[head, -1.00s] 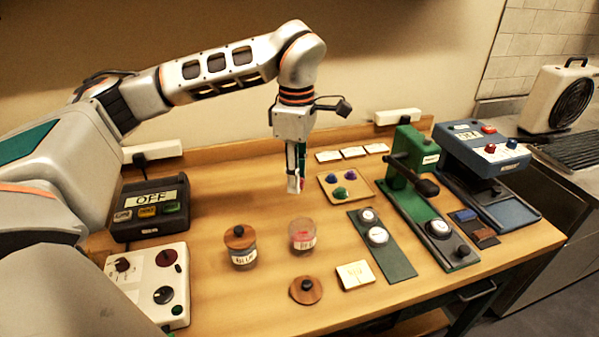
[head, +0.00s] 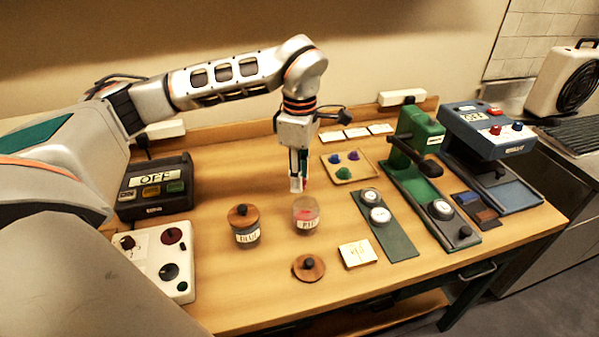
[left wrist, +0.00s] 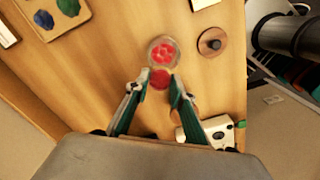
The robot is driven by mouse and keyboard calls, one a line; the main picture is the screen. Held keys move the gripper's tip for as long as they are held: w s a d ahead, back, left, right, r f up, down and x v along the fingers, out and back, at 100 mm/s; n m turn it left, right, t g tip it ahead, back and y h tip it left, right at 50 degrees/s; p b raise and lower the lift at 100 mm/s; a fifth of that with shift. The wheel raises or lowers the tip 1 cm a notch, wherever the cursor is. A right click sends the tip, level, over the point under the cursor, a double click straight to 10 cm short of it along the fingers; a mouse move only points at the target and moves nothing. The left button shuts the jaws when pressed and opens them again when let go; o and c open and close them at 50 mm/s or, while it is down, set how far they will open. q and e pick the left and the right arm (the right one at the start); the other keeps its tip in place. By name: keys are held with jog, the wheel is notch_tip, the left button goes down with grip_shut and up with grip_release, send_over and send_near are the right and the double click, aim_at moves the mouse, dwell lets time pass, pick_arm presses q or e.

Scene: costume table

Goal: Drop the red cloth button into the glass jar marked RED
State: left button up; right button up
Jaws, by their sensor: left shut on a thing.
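My left gripper (head: 299,186) points down just above and behind the open glass jar marked RED (head: 306,217). It is shut on the red cloth button (left wrist: 160,79), which shows between the fingertips in the left wrist view. In that view the button is right beside the near rim of the RED jar (left wrist: 163,39), which has red pieces inside. In the head view the fingers mostly hide the button. A wooden lid with a black knob (head: 308,267) lies on the table in front of the jar. My right gripper is not in view.
A lidded jar marked BLUE (head: 246,234) stands left of the RED jar. A button tray (head: 340,178) lies behind to the right, near a green press (head: 418,140). A control box (head: 155,187) is at the left.

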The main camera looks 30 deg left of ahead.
pick_arm(q)
jog(key=o, duration=1)
jog(key=shift+o, duration=0.2)
notch_tip(320, 180, up, 12)
